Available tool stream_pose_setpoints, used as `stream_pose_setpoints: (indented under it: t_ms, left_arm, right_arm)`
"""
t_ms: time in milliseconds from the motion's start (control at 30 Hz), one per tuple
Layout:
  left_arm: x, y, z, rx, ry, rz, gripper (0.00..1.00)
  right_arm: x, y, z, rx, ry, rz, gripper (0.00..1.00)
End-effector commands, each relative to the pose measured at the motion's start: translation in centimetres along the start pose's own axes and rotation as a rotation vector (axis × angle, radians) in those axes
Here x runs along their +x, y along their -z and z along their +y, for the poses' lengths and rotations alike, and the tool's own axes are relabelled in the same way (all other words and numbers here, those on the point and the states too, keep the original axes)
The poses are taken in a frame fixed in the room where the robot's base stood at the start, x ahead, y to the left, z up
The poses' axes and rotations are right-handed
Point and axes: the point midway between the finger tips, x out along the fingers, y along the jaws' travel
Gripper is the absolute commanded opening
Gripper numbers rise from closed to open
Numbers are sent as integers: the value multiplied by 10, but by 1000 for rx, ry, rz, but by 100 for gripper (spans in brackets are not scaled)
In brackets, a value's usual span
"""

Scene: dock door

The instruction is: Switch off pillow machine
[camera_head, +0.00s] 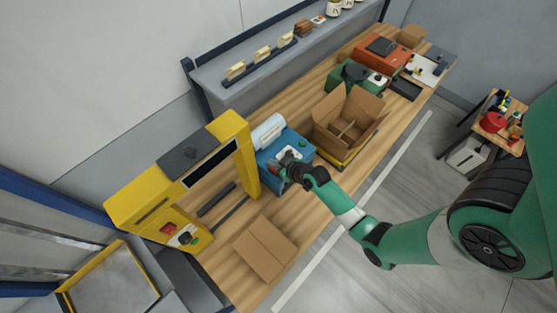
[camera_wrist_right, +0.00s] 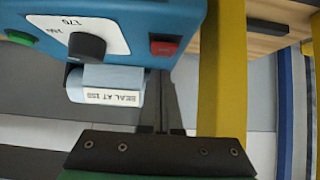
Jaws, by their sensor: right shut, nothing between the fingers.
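The pillow machine is a blue box (camera_head: 270,143) with a white roll (camera_head: 268,130) on it, standing on the wooden bench. Its blue front (camera_wrist_right: 185,15) fills the top of the right wrist view. It carries a red switch (camera_wrist_right: 163,45), a black dial (camera_wrist_right: 87,46) on a white plate, and a green button (camera_wrist_right: 21,38). A pale tag reading "SEAL AT 150" (camera_wrist_right: 110,95) hangs below the dial. My right gripper (camera_head: 284,166) is at the machine's front. Its shut, empty fingers (camera_wrist_right: 164,85) point toward the red switch; I cannot tell whether they touch it. No left gripper shows.
A yellow arched machine (camera_head: 243,150) stands close on the left, its yellow post (camera_wrist_right: 222,70) beside my fingers. An open cardboard box (camera_head: 372,105) stands on the right. Flat cardboard (camera_head: 265,249) lies at the bench's front. A shelf (camera_head: 225,68) runs behind.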

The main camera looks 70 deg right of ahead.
Motion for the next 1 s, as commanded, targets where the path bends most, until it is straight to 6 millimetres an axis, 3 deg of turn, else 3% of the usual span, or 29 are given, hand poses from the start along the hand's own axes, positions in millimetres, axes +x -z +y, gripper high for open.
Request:
stream_pose_setpoints:
  t_ms: [167,400,600,1000]
  left_arm:
    - [31,29,0,0,0,1,0]
    - [30,28,0,0,0,0,0]
    - [31,29,0,0,0,0,0]
    - [32,29,0,0,0,1,0]
  right_arm:
    - [-24,40,-4,-6,6,1,0]
    - [-76,44,-3,-4,3,3,0]
    - [-106,51,-3,-3,4,2,0]
    - [-114,52,-3,-4,5,0,0]
